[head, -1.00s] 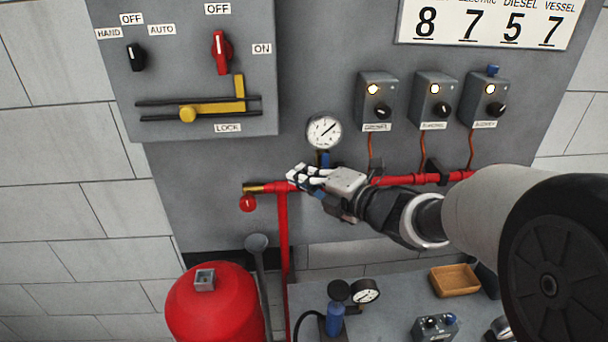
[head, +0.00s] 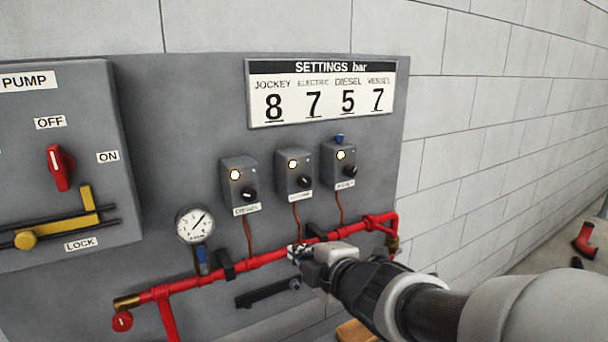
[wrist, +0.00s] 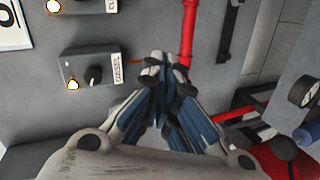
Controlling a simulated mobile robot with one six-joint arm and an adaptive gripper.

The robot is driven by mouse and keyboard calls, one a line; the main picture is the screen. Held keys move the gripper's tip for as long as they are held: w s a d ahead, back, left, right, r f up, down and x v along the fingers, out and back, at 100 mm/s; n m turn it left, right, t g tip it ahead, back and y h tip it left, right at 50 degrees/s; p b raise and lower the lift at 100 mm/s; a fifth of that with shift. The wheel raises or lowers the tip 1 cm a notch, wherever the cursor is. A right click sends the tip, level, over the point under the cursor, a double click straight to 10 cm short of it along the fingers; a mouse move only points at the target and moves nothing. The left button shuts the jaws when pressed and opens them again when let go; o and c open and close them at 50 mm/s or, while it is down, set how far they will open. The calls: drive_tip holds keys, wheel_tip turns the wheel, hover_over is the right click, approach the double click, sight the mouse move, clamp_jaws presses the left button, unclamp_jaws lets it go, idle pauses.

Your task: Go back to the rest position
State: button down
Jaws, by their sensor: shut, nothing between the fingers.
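My gripper (head: 297,254) is shut and empty. In the head view it is in front of the red pipe, below the middle switch box. In the wrist view its fingers (wrist: 158,62) are together, beside a grey switch box (wrist: 88,66) with a black knob and a lit lamp. I cannot tell how far the fingertips are from the pipe or panel. My arm reaches in from the lower right of the head view.
The grey panel carries a pressure gauge (head: 195,225), three switch boxes (head: 294,175) with lit lamps, a red pipe (head: 265,259) and a settings sign (head: 320,91). A pump switch box (head: 60,165) is at left. Floor shows at far right.

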drive_tip(key=s+d+f+m+g+h, duration=0.2)
drive_tip(key=s+d+m+h, duration=0.5)
drive_tip(key=s+d+m, duration=0.65)
drive_tip(key=s+f+m+g, duration=0.2)
drive_tip(key=s+m, duration=0.2)
drive_tip(key=s, duration=0.4)
drive_tip(key=s+d+f+m+g, duration=0.1)
drive_tip(key=s+f+m+g, duration=0.2)
drive_tip(key=s, duration=0.4)
drive_tip(key=shift+s+d+f+m+g+y, duration=0.3)
drive_tip(key=shift+s+m, duration=0.05)
drive_tip(key=shift+m, duration=0.1)
